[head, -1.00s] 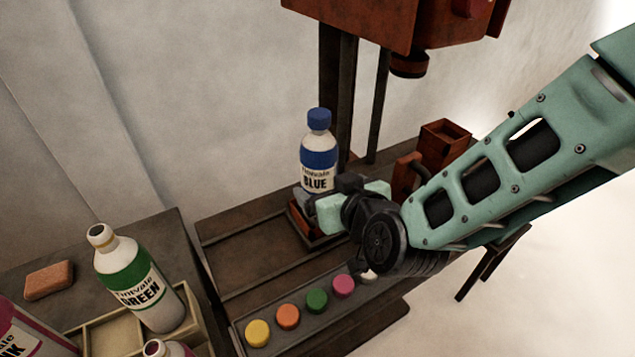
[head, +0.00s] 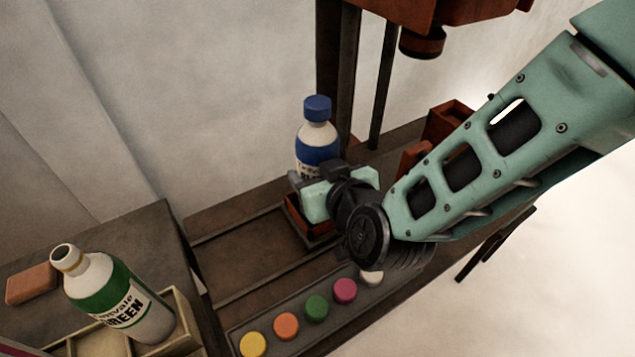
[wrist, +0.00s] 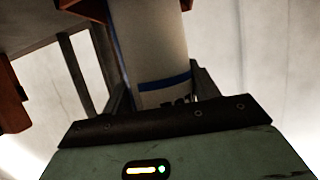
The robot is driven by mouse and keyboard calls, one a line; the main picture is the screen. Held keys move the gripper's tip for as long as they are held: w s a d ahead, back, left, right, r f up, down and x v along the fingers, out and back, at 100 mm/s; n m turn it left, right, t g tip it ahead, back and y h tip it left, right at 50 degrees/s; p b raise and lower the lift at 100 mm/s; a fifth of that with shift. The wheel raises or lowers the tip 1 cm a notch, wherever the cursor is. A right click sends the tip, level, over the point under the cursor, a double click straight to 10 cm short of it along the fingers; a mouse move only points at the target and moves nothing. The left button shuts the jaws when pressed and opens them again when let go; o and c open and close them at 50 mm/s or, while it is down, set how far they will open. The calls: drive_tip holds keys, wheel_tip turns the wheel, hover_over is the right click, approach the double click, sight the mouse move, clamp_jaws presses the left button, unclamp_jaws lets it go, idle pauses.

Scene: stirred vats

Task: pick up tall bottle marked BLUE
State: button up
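The tall bottle marked BLUE (head: 316,146), white with a blue band and blue cap, stands upright in a small reddish-brown holder (head: 318,236) under the tall machine. My gripper (head: 312,186) is at the bottle's lower part, hiding much of its label. In the wrist view the bottle (wrist: 158,55) fills the space between my two fingers (wrist: 160,92), which lie close along both sides. Whether they press on it cannot be made out. The bottle's base is hidden.
A green-banded bottle (head: 118,298) stands in a pale divided tray (head: 183,325) at lower left, near an orange-brown block (head: 31,284). A strip of coloured caps (head: 286,326) lies in front. The machine's reddish housing (head: 385,8) overhangs the back, with dark posts behind the bottle.

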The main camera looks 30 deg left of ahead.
clamp_jaws()
drive_tip(key=shift+r, duration=0.1)
